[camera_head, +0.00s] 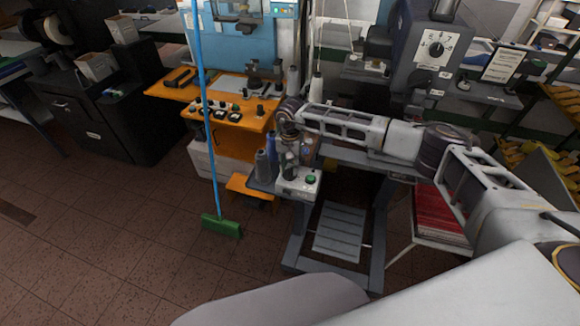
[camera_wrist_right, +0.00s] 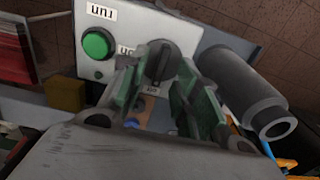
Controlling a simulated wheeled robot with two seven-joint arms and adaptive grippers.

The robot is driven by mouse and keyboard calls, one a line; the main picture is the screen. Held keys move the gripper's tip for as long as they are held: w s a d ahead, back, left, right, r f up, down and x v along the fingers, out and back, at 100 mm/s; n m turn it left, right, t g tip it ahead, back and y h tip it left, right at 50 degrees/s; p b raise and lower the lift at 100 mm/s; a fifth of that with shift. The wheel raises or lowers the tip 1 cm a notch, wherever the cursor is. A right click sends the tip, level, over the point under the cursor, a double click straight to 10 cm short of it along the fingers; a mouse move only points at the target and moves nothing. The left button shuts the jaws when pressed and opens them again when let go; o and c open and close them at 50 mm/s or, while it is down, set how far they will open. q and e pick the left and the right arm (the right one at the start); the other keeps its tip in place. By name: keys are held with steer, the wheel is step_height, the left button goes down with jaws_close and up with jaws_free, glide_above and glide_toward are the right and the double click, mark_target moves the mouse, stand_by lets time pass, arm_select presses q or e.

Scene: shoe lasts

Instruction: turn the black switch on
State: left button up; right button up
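The black switch (camera_wrist_right: 162,58) is a round knob with a raised grip on a pale control box (camera_wrist_right: 125,28), seen in the right wrist view. My right gripper (camera_wrist_right: 157,82) is open, with its green-grey fingers apart and the knob between and just beyond their tips. I cannot tell whether either finger touches the knob. In the head view my right gripper (camera_head: 289,150) is over the control box (camera_head: 299,188), and the black switch cannot be made out there. My left gripper is not in view.
A green button (camera_wrist_right: 97,44) sits left of the switch on the same box. A grey thread spool (camera_wrist_right: 242,88) stands close on the right. In the head view, an orange bench (camera_head: 235,118) and a green broom (camera_head: 221,226) are to the left. The tiled floor at left is clear.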

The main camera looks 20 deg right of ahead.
steer(key=shift+f, duration=0.95)
jaws_close()
